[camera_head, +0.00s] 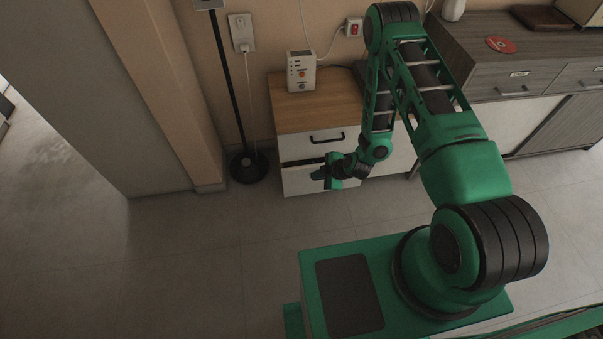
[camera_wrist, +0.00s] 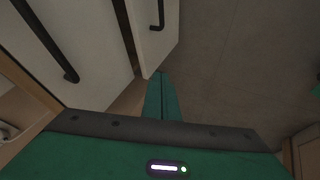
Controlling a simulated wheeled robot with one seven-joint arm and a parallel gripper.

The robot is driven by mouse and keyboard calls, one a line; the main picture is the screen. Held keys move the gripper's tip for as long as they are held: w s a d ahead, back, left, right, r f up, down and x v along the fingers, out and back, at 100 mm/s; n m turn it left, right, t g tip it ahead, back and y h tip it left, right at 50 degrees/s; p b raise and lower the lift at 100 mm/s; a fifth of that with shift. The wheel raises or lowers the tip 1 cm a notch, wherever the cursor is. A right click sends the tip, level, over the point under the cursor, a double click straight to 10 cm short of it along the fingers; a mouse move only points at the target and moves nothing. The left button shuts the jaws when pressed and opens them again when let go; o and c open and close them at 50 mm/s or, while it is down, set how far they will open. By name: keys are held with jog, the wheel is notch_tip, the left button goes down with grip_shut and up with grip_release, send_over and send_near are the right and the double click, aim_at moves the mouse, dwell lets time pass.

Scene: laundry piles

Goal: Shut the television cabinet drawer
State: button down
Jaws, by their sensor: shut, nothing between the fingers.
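A low white cabinet with a wooden top (camera_head: 335,112) stands against the wall. Its upper drawer front (camera_head: 300,147) has a black bar handle and looks closed. Its lower drawer front (camera_head: 300,182) stands out a little, with a dark gap above it. In the wrist view, the lower drawer front (camera_wrist: 151,45) sits apart from the upper front (camera_wrist: 75,55). My gripper (camera_head: 317,174) is shut and empty, in front of the lower drawer. In the wrist view its fingers (camera_wrist: 162,90) are close to the drawer front's edge; I cannot tell whether they touch.
A grey wooden cabinet (camera_head: 500,65) with drawers and sliding doors stands at the right. A black lamp stand (camera_head: 248,167) is left of the white cabinet. A white box device (camera_head: 301,72) sits on its top. The tiled floor in front is clear.

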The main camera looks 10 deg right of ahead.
jog(key=f, duration=0.1)
send_near(296, 173)
notch_tip(296, 173, down, 4)
jog(key=s+a, duration=0.1)
jog(key=s, duration=0.1)
jog(key=shift+w+a, duration=0.1)
jog(key=shift+w, duration=0.85)
jog(key=shift+w+a, duration=0.15)
jog(key=shift+w, duration=0.85)
